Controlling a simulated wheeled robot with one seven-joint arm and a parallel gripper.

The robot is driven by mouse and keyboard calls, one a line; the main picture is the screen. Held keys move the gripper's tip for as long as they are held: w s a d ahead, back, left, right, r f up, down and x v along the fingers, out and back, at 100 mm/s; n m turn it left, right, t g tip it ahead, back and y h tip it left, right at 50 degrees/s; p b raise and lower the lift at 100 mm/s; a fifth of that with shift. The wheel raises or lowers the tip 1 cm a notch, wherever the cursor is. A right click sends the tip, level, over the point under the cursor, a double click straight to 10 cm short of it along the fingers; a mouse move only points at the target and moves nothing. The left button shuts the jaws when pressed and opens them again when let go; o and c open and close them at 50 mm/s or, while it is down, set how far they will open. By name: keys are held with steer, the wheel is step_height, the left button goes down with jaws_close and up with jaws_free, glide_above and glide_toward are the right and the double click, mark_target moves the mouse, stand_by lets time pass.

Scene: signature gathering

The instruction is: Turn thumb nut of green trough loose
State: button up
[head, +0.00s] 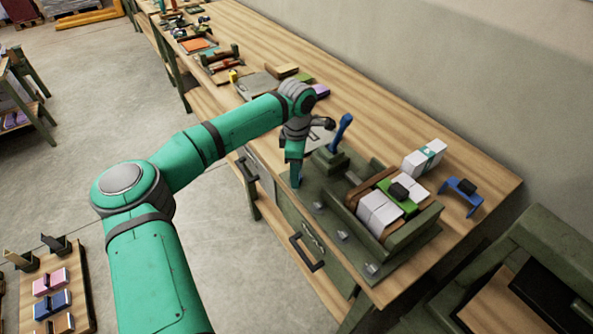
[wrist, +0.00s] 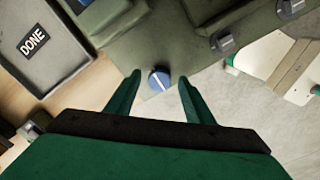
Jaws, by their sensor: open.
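The olive-green trough (head: 405,243) stands at the front of the workbench and holds white paper blocks (head: 378,212). A round blue knob with a pale line across it (wrist: 159,80), seemingly the thumb nut, is at the edge of the green base in the wrist view. My gripper (head: 296,180) points down at the base's left end in the head view. In the wrist view its two green fingers (wrist: 159,76) are open, with the knob between their tips in the picture. I cannot tell the height gap. The knob is hidden in the head view.
A blue lever (head: 342,130) rises behind my gripper. Small grey fittings (head: 343,236) line the base's front edge. A blue bracket (head: 462,195) and white blocks (head: 424,158) lie to the right. A tray marked DONE (wrist: 34,43) is at the wrist view's upper left.

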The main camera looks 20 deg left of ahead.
steer(key=c, duration=1)
steer(key=shift+c, duration=0.2)
steer(key=n, duration=0.4)
steer(key=shift+w+n, duration=0.1)
steer(key=shift+n, duration=0.3)
steer(key=n, duration=0.4)
steer(key=shift+a+n, duration=0.1)
steer(key=shift+n, duration=0.2)
steer(key=n, duration=0.4)
steer(key=shift+w, duration=0.1)
steer(key=shift+a+n, duration=0.1)
steer(key=shift+n, duration=2.2)
